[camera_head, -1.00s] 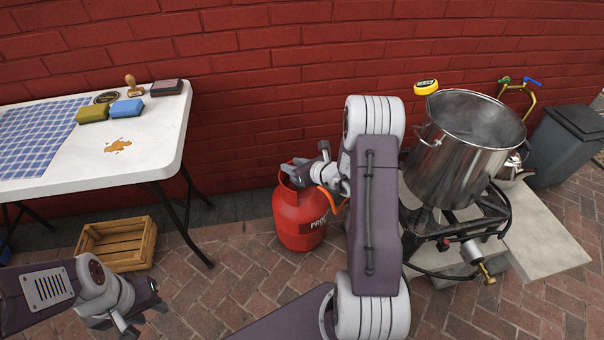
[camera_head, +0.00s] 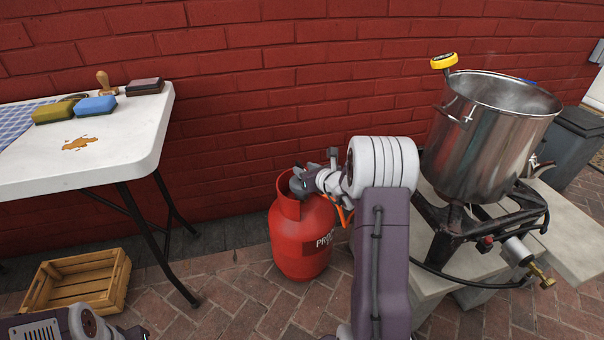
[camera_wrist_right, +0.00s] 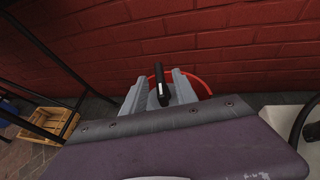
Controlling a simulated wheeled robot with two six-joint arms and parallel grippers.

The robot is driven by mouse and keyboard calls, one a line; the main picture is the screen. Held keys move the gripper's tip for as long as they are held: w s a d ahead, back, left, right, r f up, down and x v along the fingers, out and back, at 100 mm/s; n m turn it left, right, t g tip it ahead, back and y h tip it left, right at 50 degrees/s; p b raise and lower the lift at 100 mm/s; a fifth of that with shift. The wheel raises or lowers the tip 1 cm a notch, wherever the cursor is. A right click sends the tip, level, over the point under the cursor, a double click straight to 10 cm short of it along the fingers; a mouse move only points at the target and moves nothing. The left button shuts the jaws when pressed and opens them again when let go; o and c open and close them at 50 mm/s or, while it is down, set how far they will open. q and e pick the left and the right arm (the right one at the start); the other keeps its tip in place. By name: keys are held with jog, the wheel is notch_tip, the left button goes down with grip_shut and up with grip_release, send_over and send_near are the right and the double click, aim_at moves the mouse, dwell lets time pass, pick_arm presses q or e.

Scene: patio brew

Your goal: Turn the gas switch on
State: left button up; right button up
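The red gas cylinder (camera_head: 302,245) stands on the brick paving below the wall, with an orange hose (camera_head: 346,216) at its top right. My right gripper (camera_head: 314,172) is at the cylinder's collar, its fingers spread apart. In the right wrist view, a black piece (camera_wrist_right: 161,86) shows between the two grey sides of the gripper, with the red collar (camera_wrist_right: 200,85) behind; I cannot tell whether this piece is the switch. The gas switch is not clearly visible, and my gripper and arm cover part of the cylinder top. My left arm is at the bottom left, its gripper mostly cut off.
A steel pot (camera_head: 490,135) stands on a black burner frame (camera_head: 445,235) right of my right arm, with a brass-ended valve (camera_head: 540,275) below. A white table (camera_head: 120,150) and a wooden crate (camera_head: 80,280) are at left. Paving between crate and cylinder is clear.

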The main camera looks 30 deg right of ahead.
jog(key=shift+x, duration=1.25)
grip_shut()
jog(key=shift+r, duration=0.15)
jog(key=n+y+p, duration=0.4)
jog(key=p, duration=0.2)
jog(key=shift+r+g+y, duration=0.1)
jog(key=shift+g+y, duration=0.2)
jog(key=shift+g, duration=0.1)
jog(key=shift+n+g+y+p, duration=0.5)
jog(key=shift+n+y+p, duration=0.6)
jog(key=shift+p, duration=0.15)
jog(key=shift+f, duration=0.25)
